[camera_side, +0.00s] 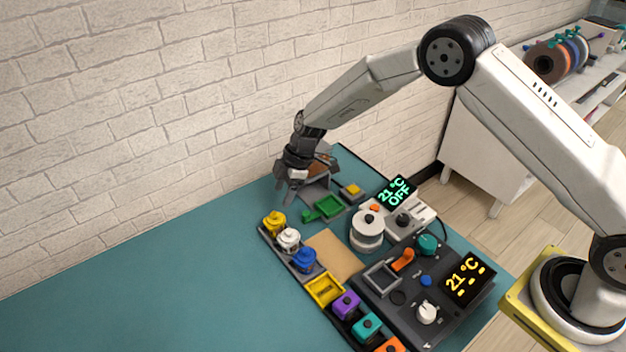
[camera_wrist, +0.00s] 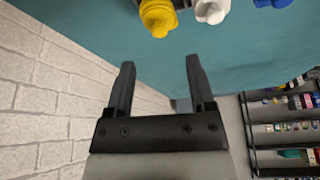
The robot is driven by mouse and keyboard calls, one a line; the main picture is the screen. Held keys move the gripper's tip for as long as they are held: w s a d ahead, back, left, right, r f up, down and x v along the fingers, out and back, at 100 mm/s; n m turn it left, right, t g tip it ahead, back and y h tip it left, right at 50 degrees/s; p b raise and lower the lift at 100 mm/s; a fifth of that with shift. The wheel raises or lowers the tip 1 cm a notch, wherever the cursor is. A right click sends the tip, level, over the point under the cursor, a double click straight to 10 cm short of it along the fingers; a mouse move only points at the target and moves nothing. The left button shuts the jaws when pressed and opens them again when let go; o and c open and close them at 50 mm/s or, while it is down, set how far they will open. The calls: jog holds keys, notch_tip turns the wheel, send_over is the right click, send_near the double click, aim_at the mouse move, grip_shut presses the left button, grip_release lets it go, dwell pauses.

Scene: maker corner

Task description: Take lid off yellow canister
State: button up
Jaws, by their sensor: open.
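The yellow canister (camera_side: 274,223) stands at the far end of a row on the teal table, with its lid on. It also shows at the top of the wrist view (camera_wrist: 158,17), partly cut by the frame edge. My gripper (camera_side: 287,196) is above and behind the canister in the side view, apart from it. In the wrist view my gripper (camera_wrist: 160,65) has its two dark fingers spread with nothing between them.
A white canister (camera_side: 288,239) and a blue canister (camera_side: 304,260) stand next to the yellow one. The brick wall (camera_side: 150,130) is close behind. The table's left part is clear.

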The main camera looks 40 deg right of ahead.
aim_at(274, 213)
jog(key=shift+x, duration=0.8)
jog(key=shift+x, duration=2.55)
grip_shut()
